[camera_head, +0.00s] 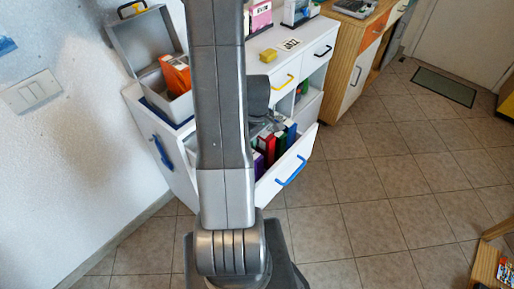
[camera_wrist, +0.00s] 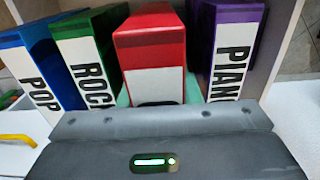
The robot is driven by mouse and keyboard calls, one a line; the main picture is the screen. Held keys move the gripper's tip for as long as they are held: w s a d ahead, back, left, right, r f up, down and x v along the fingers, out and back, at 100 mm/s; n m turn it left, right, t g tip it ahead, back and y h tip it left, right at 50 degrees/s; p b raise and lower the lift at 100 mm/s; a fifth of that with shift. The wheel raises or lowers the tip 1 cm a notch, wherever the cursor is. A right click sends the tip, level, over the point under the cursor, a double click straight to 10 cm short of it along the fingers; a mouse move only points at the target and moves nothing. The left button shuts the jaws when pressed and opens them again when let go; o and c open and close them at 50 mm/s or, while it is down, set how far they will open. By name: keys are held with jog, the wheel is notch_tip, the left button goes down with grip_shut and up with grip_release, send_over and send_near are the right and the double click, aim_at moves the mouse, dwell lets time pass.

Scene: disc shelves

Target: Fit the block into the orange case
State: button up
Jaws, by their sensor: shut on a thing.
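My gripper (camera_wrist: 157,97) is shut on a red case (camera_wrist: 152,58) with a white label. Greenish finger pads show at both sides of the red case in the wrist view. The red case stands in an open drawer between a green ROCK case (camera_wrist: 92,55) and a purple PIANO case (camera_wrist: 230,50). In the head view my arm hides most of the gripper. An orange case (camera_head: 177,74) stands in an open grey box (camera_head: 180,108) at the left. A small yellow block (camera_head: 268,56) lies on the white cabinet top. I cannot tell which thing is the task's block.
A blue POP case (camera_wrist: 35,65) stands left of the green one. The open drawer's white front (camera_head: 308,141) has a blue handle (camera_head: 291,171). A JAZZ card (camera_head: 290,44) lies on the cabinet top.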

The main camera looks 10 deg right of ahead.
aim_at(257, 146)
jog(key=shift+f+b, duration=0.6)
jog(key=shift+f, duration=0.7)
jog(key=shift+f, duration=0.1)
jog(key=shift+f, duration=0.15)
jog(key=o, duration=0.7)
notch_tip(257, 146, up, 13)
jog(key=shift+f+p, duration=0.2)
jog(key=shift+p, duration=0.2)
jog(key=shift+f, duration=0.1)
